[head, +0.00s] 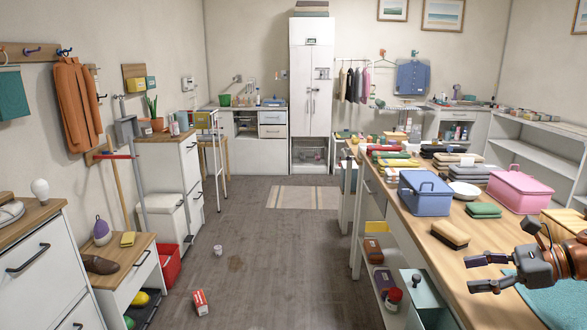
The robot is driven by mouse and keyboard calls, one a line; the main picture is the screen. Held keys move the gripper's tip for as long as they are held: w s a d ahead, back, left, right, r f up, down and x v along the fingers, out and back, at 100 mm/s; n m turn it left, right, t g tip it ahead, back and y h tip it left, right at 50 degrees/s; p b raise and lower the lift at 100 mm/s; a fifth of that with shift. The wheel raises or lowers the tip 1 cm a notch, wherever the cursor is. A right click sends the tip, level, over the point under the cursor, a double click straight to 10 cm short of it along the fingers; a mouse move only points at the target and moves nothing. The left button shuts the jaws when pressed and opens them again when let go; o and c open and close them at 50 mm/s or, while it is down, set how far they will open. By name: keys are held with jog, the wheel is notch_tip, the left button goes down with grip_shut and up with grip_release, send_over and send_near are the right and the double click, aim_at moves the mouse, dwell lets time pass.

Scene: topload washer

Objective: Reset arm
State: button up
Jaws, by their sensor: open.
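My gripper (487,273) shows at the lower right in the head view. It is open and its fingers point left, with nothing between them. It is above the wooden table (425,230) near the table's right part. A brown brush-like item (450,234) lies on the table beyond the gripper, apart from it. A teal cloth (562,306) lies below and to the right of the gripper. No washer can be made out in this view.
A blue box (425,195) and a pink box (519,192) stand on the table. A red-and-white carton (200,302) and a small white cup (218,250) lie on the floor. Cabinets line the left wall. The floor (270,265) between them and the table is mostly clear.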

jog(key=s+a+r+n+g+h+p, duration=0.1)
jog(key=s+a+n+g, duration=0.1)
jog(key=a+n, duration=0.35)
jog(key=s+a+r+n+g+h+p, duration=0.1)
jog(key=s+a+r+n+g+p, duration=0.1)
jog(key=a, duration=0.7)
jog(key=s+a+r+n+g+h+p, duration=0.1)
jog(key=s+a+n+g, duration=0.2)
jog(key=a, duration=0.4)
jog(key=s+a+f+n+h+p, duration=0.2)
jog(key=s+a+n+h+p, duration=0.15)
jog(key=s+n, duration=0.45)
jog(key=s+d+f+n+h+p, duration=0.1)
jog(key=s+n+h, duration=0.1)
jog(key=s, duration=0.3)
jog(key=s+d+f+n+g+h+p, duration=0.1)
jog(key=s+f+n+h, duration=0.1)
jog(key=s, duration=0.3)
jog(key=shift+s+d, duration=0.4)
jog(key=shift+d+h, duration=0.1)
jog(key=shift+h, duration=0.15)
